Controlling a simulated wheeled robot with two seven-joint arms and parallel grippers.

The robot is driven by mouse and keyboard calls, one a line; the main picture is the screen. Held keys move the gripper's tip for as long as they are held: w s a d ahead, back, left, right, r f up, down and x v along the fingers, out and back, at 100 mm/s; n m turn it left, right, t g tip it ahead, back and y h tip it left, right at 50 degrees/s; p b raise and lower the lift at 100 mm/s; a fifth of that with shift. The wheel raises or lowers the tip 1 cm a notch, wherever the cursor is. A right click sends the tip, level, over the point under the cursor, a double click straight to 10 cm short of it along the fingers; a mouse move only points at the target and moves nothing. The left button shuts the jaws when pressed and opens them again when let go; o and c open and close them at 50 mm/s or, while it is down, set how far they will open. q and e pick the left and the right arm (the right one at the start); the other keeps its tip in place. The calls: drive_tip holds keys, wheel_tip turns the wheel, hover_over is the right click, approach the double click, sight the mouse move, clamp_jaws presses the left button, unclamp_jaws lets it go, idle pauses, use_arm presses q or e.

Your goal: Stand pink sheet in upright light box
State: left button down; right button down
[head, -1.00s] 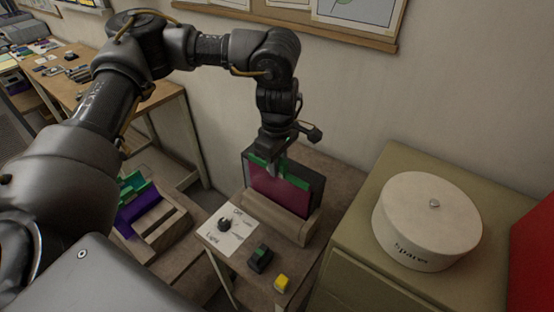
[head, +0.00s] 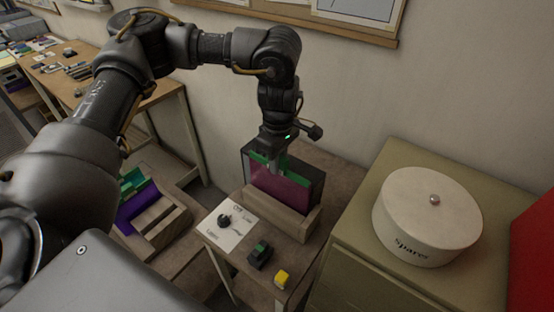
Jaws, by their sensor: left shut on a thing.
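The pink sheet (head: 281,189), with a green strip along its top, stands upright against the dark panel of the light box (head: 314,184). Its lower edge is hidden behind the box's wooden front ledge (head: 283,214), so I cannot tell how it is seated. My left gripper (head: 276,168) points down from above and is shut on the top of the sheet. The fingertips are partly hidden by the sheet's green edge. My right gripper is not in view.
In front of the box lie a white card with a black knob (head: 224,219), a dark green-topped block (head: 260,254) and a yellow block (head: 282,278). A round white "Spares" tin (head: 427,222) stands on the olive cabinet (head: 364,222) at right. A wooden rack with purple and green sheets (head: 160,226) is at left.

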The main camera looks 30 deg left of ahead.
use_arm(q)
drive_tip(key=shift+w, duration=0.1)
drive_tip(key=c, duration=1.5)
unclamp_jaws()
drive_tip(key=o, duration=0.3)
drive_tip(key=shift+w+d+f, duration=0.1)
drive_tip(key=shift+w, duration=0.1)
drive_tip(key=o, duration=0.3)
drive_tip(key=shift+s, duration=0.2)
drive_tip(key=shift+o, duration=1.3)
drive_tip(key=shift+w, duration=0.1)
wheel_tip(320, 180, up, 7)
drive_tip(key=p, duration=0.6)
drive_tip(key=shift+p, duration=0.3)
